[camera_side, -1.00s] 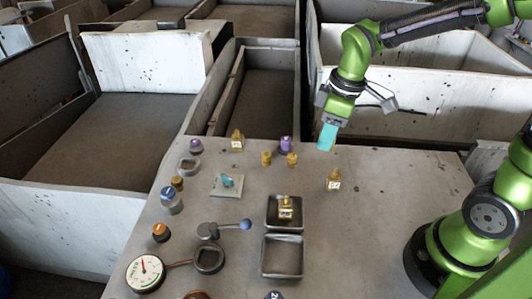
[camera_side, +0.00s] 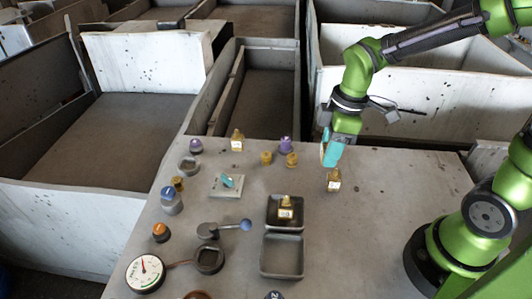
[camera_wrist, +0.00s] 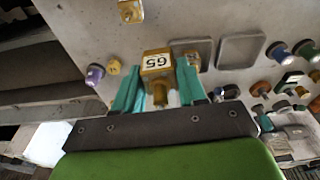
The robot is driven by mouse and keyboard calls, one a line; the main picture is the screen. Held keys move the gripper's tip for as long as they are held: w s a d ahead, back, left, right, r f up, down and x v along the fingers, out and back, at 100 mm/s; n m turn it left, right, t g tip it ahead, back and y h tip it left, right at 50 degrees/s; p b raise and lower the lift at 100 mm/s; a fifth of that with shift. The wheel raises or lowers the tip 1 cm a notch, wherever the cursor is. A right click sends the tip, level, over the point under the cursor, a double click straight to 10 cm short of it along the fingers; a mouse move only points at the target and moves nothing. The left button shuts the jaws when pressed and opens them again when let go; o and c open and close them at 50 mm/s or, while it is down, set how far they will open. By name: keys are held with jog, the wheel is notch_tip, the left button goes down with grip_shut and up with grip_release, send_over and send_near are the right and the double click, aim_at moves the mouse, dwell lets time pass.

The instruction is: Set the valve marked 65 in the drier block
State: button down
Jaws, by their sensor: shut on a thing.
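The brass valve marked 65 (camera_wrist: 156,62) shows its white label in the wrist view. In the side view the same valve (camera_side: 333,181) stands upright at the table's right, its label too small to read. My gripper (camera_side: 331,160) points down over it. In the wrist view my gripper's teal fingers (camera_wrist: 158,92) are on both sides of the valve's stem, shut on it. Another labelled brass valve (camera_side: 286,208) is in the upper dark square tray (camera_side: 270,222). A third (camera_side: 237,142) stands at the back. I cannot tell which thing is the drier block.
An empty square tray (camera_side: 282,274) adjoins the upper one. A lever with a blue knob (camera_side: 245,224), a gauge (camera_side: 145,273), a teal part on a plate (camera_side: 227,182) and small knobs occupy the left.

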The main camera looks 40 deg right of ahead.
jog(key=s+a+f+n+g, duration=0.1)
jog(key=s+f+n, duration=0.1)
jog(key=n, duration=0.3)
jog(key=s+a+f+n, duration=0.1)
jog(key=s+f+n, duration=0.1)
jog(key=n, duration=0.4)
jog(key=s+a+f+n+g, duration=0.1)
jog(key=s+f+n, duration=0.2)
jog(key=n, duration=0.3)
jog(key=shift+a+f+g, duration=0.2)
jog(key=shift+f+g, duration=0.1)
jog(key=shift+f, duration=2.35)
jog(key=shift+f, duration=0.1)
jog(key=c, duration=0.6)
grip_release()
jog(key=shift+c, duration=0.2)
